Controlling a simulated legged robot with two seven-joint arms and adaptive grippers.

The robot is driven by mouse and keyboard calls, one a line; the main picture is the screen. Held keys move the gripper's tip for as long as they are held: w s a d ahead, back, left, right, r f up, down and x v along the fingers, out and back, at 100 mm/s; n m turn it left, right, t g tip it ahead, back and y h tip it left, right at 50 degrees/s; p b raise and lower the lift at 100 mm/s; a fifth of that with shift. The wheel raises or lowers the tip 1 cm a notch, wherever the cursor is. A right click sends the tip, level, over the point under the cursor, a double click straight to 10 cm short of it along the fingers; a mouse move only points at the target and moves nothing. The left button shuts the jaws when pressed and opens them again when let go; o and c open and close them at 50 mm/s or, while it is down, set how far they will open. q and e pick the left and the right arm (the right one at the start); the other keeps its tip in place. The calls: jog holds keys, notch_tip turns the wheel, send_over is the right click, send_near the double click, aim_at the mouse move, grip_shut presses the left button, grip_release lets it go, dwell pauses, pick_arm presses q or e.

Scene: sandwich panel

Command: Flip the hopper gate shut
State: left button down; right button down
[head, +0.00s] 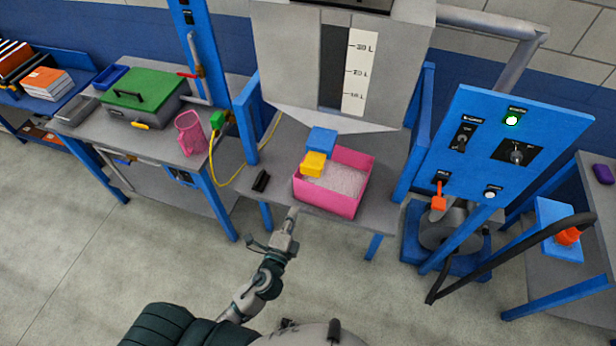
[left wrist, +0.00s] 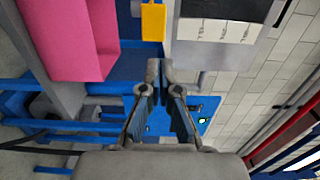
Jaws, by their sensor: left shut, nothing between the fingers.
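The grey hopper (head: 290,60) stands over the bench, with a level scale on its front. Under it are a blue outlet (head: 321,141) and a yellow gate piece (head: 313,164), above the pink bin (head: 328,200). The bin holds pale granules (head: 345,182). My left gripper (head: 292,212) is shut and empty, in front of the bench edge and below the bin. In the left wrist view its fingertips (left wrist: 159,68) are together, with the yellow piece (left wrist: 153,22) beyond them and apart. My right gripper is not in view.
A small black object (head: 261,181) lies left of the bin. A blue control panel (head: 515,140) with a green light and an orange lever (head: 439,197) stands at the right. Blue posts flank the hopper. Open floor lies in front of the bench.

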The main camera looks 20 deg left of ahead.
aim_at(309, 170)
pick_arm(q)
jog(key=w+p, duration=0.3)
jog(key=w, duration=1)
jog(key=shift+w, duration=0.25)
jog(key=shift+w+d, duration=0.15)
jog(key=shift+w, duration=0.05)
jog(key=w+b, duration=0.1)
jog(key=w, duration=0.3)
jog(key=shift+w, duration=0.45)
jog(key=shift+r, duration=0.1)
